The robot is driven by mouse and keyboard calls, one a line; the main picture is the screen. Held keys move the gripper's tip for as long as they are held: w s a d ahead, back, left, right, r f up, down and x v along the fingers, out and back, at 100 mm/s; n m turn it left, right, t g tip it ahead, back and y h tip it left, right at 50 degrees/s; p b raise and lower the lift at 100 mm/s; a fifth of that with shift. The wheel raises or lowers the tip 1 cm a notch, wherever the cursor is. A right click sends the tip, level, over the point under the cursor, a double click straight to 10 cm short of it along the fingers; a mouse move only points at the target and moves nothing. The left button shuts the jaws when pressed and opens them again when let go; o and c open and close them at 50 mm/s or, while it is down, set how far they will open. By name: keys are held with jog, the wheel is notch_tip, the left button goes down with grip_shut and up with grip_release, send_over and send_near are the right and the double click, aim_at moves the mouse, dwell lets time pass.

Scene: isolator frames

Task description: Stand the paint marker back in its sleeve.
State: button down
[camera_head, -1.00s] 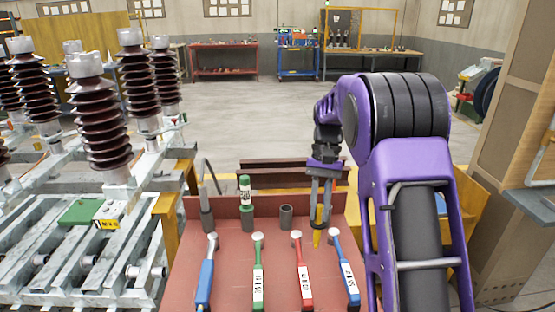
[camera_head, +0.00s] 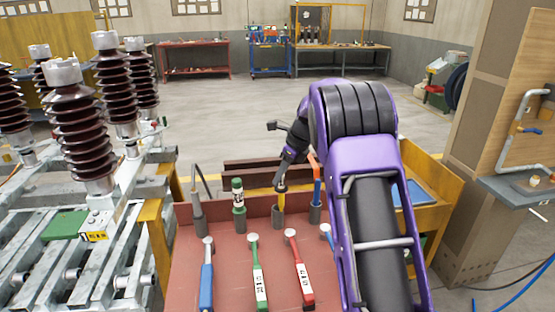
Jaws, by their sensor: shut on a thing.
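The paint marker (camera_head: 281,200), yellow with a dark upper part, is upright, slightly tilted, in my gripper (camera_head: 282,187). My gripper is shut on its upper part. The marker's lower end is at the mouth of a grey sleeve (camera_head: 277,218), the third from the left in the row. I cannot tell whether the tip is inside the sleeve or just above or behind its rim. The fingertips are small and partly dark against the marker.
A green marker (camera_head: 238,193) stands in the sleeve to the left. A blue and orange item (camera_head: 317,185) shows at the sleeve (camera_head: 315,215) to the right, close to my arm. Several hammer-like tools, including a red one (camera_head: 300,270), lie on the red bench (camera_head: 188,250).

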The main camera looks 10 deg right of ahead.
jog(key=shift+w+d+f+m+t+h, duration=0.15)
jog(key=shift+w+m+t+h, duration=0.25)
jog(key=shift+w+m, duration=0.75)
jog(key=shift+w+a+f+m+t+h, duration=0.15)
jog(key=shift+w+m+h, duration=0.45)
jog(key=shift+m, duration=0.9)
jog(key=shift+w+d+f+m+t+h, duration=0.1)
jog(key=shift+w+f+m+t+h, duration=0.2)
jog(key=shift+w+m, duration=0.95)
jog(key=shift+s+r, duration=0.1)
jog(key=shift+r, duration=0.05)
jog(key=shift+f+b, duration=1.65)
jog(key=shift+f, duration=3.6)
jog(key=c, duration=0.7)
grip_release()
